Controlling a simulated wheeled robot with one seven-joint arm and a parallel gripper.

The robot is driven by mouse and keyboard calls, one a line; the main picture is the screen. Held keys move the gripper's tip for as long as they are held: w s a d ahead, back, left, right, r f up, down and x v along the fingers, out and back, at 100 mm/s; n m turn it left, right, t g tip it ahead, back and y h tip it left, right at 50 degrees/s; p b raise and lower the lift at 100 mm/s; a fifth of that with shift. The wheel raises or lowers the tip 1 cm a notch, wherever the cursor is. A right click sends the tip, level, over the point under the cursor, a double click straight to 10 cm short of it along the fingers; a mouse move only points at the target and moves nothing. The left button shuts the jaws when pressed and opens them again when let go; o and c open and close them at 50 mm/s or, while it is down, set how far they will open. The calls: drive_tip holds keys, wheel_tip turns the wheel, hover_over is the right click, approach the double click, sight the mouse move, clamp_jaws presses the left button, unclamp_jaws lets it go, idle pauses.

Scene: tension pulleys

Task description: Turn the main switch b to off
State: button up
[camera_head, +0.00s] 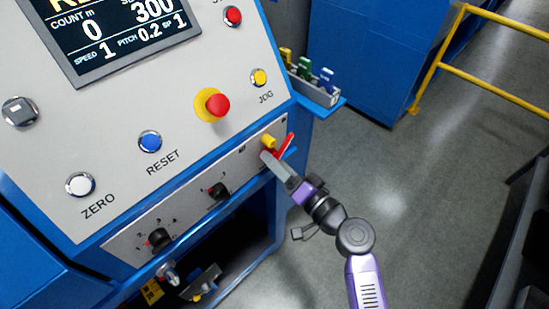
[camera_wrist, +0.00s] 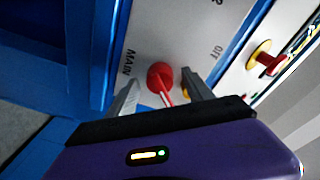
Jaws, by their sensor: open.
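The main switch (camera_head: 285,146) is on the lower front panel near its right end, with a red lever and a yellow part beside it. In the wrist view the switch (camera_wrist: 160,76) shows as a round red hub with a thin red lever pointing toward my gripper, beside the lettering "MAIN". "OFF" is printed further right. My gripper (camera_head: 267,158) is at the switch, its fingers open on either side of the red lever in the wrist view. Whether a finger touches the lever cannot be told. The yellow part (camera_wrist: 186,88) is partly hidden behind the right finger.
Above is the sloped console with a red emergency button (camera_head: 217,105), a blue reset button (camera_head: 150,141) and a yellow jog button (camera_head: 259,77). Two black knobs (camera_head: 218,191) (camera_head: 159,238) sit left on the lower panel. A tray (camera_head: 316,92) juts out at right. The floor at right is clear.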

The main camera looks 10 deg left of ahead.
drive_tip(key=shift+w+a, duration=0.35)
drive_tip(key=shift+a, duration=0.05)
clamp_jaws()
